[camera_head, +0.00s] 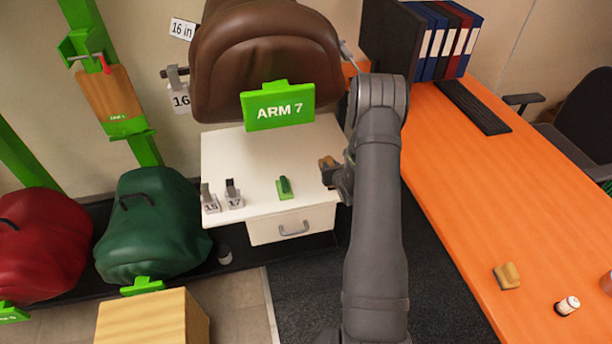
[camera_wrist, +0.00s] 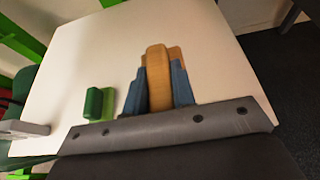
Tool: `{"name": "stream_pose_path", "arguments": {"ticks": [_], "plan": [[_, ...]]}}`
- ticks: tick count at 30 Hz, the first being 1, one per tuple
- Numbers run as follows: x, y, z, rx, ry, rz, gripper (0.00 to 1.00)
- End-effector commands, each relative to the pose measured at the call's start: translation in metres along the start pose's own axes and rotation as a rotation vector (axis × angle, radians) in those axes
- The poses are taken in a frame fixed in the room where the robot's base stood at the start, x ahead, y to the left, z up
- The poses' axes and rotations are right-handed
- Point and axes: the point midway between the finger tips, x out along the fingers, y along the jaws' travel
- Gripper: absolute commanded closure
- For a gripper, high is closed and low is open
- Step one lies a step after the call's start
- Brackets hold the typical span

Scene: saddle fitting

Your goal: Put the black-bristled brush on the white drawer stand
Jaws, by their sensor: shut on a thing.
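My gripper (camera_head: 335,173) is shut on a wooden-backed brush (camera_head: 326,163), held at the right edge of the white drawer stand (camera_head: 240,160) in the head view. In the wrist view, the brush's tan wooden back (camera_wrist: 158,80) stands between the two blue-grey fingers of my gripper (camera_wrist: 160,85), with the white top (camera_wrist: 90,50) behind it. The bristles are hidden, so their colour does not show. I cannot tell whether the brush touches the stand.
A green block (camera_head: 285,187) and two grey clamps marked 15 (camera_head: 209,200) and 17 (camera_head: 233,194) stand on the white top. A brown saddle (camera_head: 265,60) with a green "ARM 7" sign (camera_head: 278,107) overhangs its back. Another tan block (camera_head: 507,276) lies on the orange desk (camera_head: 500,200).

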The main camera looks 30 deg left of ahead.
Motion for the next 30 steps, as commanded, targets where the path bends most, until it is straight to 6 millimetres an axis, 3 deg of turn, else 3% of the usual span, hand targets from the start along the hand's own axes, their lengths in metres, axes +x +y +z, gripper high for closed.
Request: {"name": "stream_pose_path", "arguments": {"ticks": [3, 10, 16, 24, 30], "plan": [[0.024, 0.023, -0.010, -0.002, 0.002, 0.004, 1.00], [0.054, 0.049, -0.020, 0.000, -0.001, 0.001, 1.00], [0.061, 0.052, -0.027, 0.000, 0.001, 0.002, 1.00], [0.073, 0.052, -0.057, 0.000, 0.002, 0.004, 1.00], [0.074, 0.051, -0.058, 0.000, 0.000, 0.004, 1.00]]}}
